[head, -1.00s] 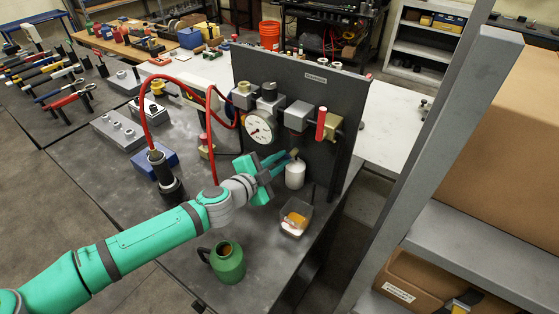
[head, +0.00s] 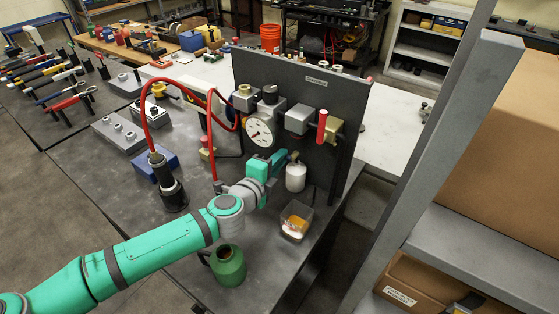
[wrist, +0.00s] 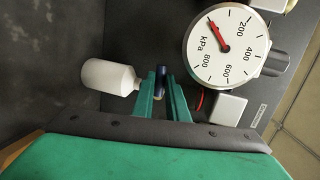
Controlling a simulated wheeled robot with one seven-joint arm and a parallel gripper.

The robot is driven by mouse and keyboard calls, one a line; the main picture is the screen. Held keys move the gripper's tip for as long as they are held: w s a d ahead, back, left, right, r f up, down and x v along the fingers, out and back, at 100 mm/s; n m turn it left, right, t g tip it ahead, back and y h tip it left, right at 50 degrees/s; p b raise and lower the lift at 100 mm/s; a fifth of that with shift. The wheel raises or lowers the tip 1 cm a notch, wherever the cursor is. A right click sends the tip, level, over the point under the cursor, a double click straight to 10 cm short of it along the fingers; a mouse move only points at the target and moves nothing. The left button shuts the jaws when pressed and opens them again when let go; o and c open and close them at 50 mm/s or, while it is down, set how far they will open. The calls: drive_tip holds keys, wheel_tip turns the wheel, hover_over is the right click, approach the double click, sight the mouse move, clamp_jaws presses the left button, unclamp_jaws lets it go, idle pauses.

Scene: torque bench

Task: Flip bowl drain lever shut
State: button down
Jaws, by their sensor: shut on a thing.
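The white bowl (head: 296,178) hangs low on the front of the dark upright panel. It also shows in the wrist view (wrist: 108,77), left of my gripper. A small dark blue lever (wrist: 160,80) stands beside the bowl's narrow neck. My gripper (wrist: 160,90) is shut on this lever, with one green finger on each side. In the head view my gripper (head: 282,160) is at the panel just left of the bowl, and its fingers and the lever are largely hidden there.
Above my gripper is a round gauge (head: 261,132); a red handle (head: 321,124) is to its right. A red hose (head: 211,130) loops close to my wrist. A clear bin (head: 296,220) and a green jug (head: 228,266) stand on the bench in front.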

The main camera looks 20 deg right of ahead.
drive_tip(key=shift+m, duration=0.3)
drive_tip(key=c, duration=1.7)
unclamp_jaws()
drive_tip(key=shift+c, duration=0.2)
drive_tip(key=shift+s+a+r, duration=0.1)
drive_tip(key=v, duration=1)
drive_tip(key=shift+s+a, duration=0.15)
drive_tip(key=shift+s, duration=0.15)
